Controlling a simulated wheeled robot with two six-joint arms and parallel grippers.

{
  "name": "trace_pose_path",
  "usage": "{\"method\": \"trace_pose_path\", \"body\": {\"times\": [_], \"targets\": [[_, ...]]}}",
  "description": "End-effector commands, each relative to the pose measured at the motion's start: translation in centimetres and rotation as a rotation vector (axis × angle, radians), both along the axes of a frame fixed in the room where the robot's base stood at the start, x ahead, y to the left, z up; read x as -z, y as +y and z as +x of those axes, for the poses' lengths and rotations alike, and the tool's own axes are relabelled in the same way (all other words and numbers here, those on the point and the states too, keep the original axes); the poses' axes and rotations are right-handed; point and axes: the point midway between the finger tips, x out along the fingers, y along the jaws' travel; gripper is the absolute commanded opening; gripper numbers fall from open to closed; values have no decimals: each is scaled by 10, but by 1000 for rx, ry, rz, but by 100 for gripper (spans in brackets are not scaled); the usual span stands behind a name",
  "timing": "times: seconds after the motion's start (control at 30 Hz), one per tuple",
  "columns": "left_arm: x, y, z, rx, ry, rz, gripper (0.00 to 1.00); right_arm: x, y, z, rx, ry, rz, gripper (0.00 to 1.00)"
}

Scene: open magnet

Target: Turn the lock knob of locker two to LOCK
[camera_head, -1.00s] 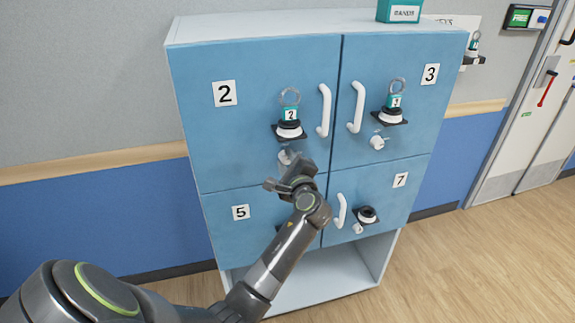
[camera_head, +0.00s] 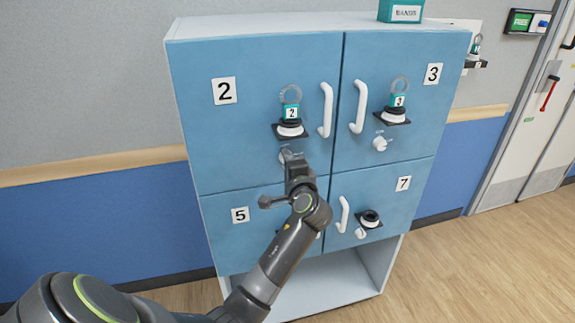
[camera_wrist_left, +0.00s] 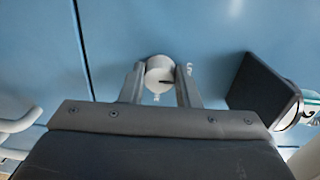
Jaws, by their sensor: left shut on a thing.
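Locker two is the blue upper left door (camera_head: 240,150) with a "2" label (camera_head: 224,91). Its white lock knob (camera_head: 285,155) sits below the small shelf, mostly hidden behind my left gripper (camera_head: 294,165) in the head view. The lettering around the knob is too hidden to read. My right gripper is not in view.
A small black shelf (camera_head: 290,131) with a teal "2" tag (camera_head: 291,112) is just above the knob. A white door handle (camera_head: 326,110) is to its right. Locker three (camera_head: 400,140) has its own white knob (camera_head: 380,144).

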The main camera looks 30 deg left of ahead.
Motion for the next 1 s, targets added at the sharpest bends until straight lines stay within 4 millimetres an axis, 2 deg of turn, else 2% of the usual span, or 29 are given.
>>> {"method": "trace_pose_path", "body": {"times": [0.4, 0.43, 0.57, 1.0], "targets": [[-1, 0, 0, 1, -8, -5, 6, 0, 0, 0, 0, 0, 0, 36], [-1, 0, 0, 1, -8, -5, 33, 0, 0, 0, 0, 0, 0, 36], [-1, 0, 0, 1, -7, -4, 50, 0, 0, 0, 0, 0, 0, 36], [-1, 1, 1, 2, -4, -5, 51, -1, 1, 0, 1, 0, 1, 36]]}}
